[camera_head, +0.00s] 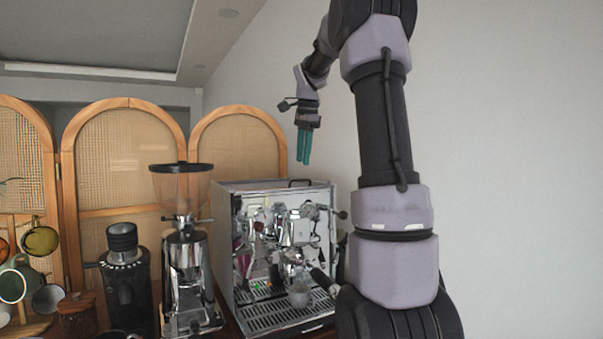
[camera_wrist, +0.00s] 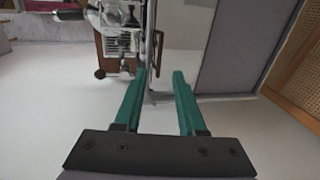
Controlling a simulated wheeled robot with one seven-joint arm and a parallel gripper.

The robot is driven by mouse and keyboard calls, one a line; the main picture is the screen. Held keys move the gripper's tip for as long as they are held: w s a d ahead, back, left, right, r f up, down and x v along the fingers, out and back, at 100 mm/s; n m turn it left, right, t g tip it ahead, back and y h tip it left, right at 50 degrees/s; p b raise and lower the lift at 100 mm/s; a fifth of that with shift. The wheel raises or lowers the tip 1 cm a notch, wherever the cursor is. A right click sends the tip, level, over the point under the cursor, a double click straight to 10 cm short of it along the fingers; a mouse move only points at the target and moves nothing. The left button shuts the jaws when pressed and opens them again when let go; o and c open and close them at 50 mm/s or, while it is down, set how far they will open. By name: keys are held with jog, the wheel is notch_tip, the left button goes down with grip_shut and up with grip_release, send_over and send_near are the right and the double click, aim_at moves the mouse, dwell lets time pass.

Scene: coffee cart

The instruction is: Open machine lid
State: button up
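The silver espresso machine (camera_head: 262,192) stands on the cart in the middle of the head view. A small dark handle (camera_head: 299,183) shows on its top; I cannot make out the lid's edges. Part of the machine also shows at the top of the wrist view (camera_wrist: 124,42). My gripper (camera_head: 303,162) has teal fingers and hangs in the air above the machine's top, apart from it. In the wrist view my gripper's fingers (camera_wrist: 165,76) are apart with nothing between them.
A coffee grinder (camera_head: 186,255) with a clear hopper stands left of the machine. A black grinder (camera_head: 127,285) and several hanging mugs are farther left. A glass cup (camera_head: 300,293) is on the drip tray (camera_head: 285,312). A wooden rattan screen (camera_head: 120,150) stands behind.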

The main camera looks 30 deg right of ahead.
jog(key=f, duration=0.3)
jog(key=w+f, duration=0.1)
jog(key=f, duration=0.1)
jog(key=shift+f, duration=0.15)
jog(key=shift+s, duration=0.1)
grip_shut()
dwell(1.2)
